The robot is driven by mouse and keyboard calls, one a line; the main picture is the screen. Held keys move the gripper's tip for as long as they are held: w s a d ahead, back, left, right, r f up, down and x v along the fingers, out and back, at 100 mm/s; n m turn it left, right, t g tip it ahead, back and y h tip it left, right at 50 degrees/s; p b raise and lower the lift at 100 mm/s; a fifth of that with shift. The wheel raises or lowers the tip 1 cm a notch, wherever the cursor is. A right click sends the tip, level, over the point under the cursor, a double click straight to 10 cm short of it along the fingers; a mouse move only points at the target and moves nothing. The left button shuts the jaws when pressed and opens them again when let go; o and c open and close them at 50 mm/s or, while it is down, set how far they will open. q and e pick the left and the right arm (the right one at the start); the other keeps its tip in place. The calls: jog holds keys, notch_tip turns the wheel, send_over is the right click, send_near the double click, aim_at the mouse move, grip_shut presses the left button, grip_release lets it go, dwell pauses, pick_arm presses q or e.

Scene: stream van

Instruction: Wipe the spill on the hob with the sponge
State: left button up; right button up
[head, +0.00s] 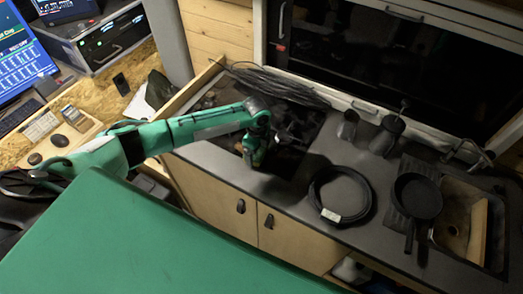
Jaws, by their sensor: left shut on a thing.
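The hob (290,160) is a dark area on the left part of the grey counter, against the wooden side panel. My left arm reaches in from the left, and my left gripper (258,152) points down over the front of the hob. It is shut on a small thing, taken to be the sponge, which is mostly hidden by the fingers. I cannot tell whether the sponge touches the hob. I cannot make out the spill on the dark surface. My right gripper is not in view.
A black cable bundle (280,84) lies behind the hob. To the right are a coiled black hose (341,196), dark mugs (387,134), a frying pan (418,197) and a sink (459,222). Wooden cabinets (295,240) stand below the counter; a desk (140,73) is at left.

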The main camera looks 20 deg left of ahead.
aim_at(235, 146)
pick_arm(q)
jog(key=shift+w+a+f, duration=0.1)
jog(key=shift+a+f, duration=0.1)
jog(key=shift+a, duration=1.8)
jog(key=shift+w+a, duration=0.15)
jog(key=shift+a, duration=2.65)
jog(key=shift+p, duration=0.3)
notch_tip(235, 146, up, 3)
jog(key=shift+w+r+p, duration=0.1)
jog(key=shift+p, duration=1.05)
jog(key=shift+r, duration=1.35)
jog(key=shift+r, duration=1.55)
